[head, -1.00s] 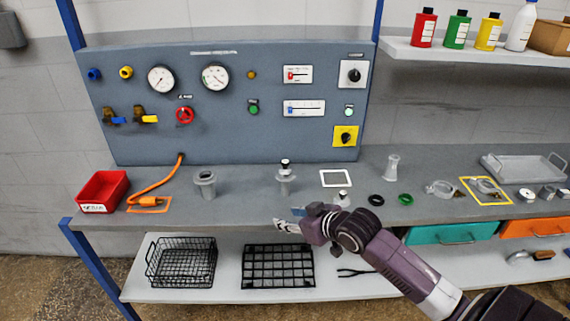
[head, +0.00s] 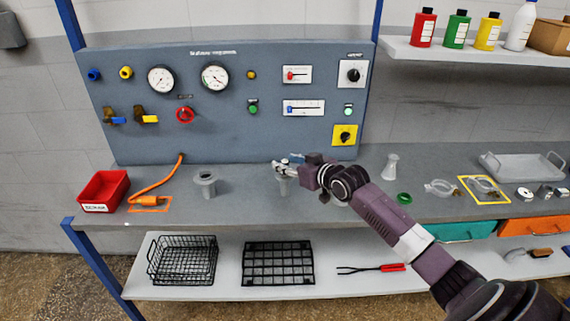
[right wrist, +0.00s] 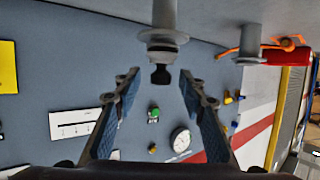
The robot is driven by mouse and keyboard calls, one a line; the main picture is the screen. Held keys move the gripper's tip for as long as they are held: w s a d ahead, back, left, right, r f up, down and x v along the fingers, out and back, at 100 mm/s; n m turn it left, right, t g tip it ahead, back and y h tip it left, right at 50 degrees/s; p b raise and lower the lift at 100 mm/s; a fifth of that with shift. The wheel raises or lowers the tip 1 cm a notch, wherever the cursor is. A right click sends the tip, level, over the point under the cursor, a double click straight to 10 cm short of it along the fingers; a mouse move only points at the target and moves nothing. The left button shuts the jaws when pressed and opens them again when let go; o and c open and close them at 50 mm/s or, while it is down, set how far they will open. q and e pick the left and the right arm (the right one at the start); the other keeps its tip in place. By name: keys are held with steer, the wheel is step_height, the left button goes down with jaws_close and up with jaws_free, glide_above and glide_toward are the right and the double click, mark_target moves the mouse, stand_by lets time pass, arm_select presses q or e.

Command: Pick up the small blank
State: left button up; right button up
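The small blank (right wrist: 163,40) shows in the right wrist view as a grey round cap with a dark knob (right wrist: 161,74). It sits on a grey port (right wrist: 165,12), which shows in the head view (head: 284,187) at mid-bench. My right gripper (head: 283,166) is at the top of this port and hides the blank in the head view. In the right wrist view my right gripper (right wrist: 159,78) is open, with the knob near the gap between its blue-padded fingertips. I cannot tell whether they touch it. My left gripper is not in view.
An open grey port (head: 205,184) stands to the left. The gauge panel (head: 225,130) rises behind the bench. A green ring (head: 404,198) and a glass piece (head: 391,167) are to the right. My arm hides part of the bench. A red bin (head: 103,191) is at far left.

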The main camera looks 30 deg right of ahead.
steer(key=shift+w+a+f, duration=0.1)
steer(key=shift+w+f, duration=0.25)
steer(key=shift+w, duration=0.3)
steer(key=shift+c, duration=0.4)
jaws_close()
steer(key=shift+r, duration=0.15)
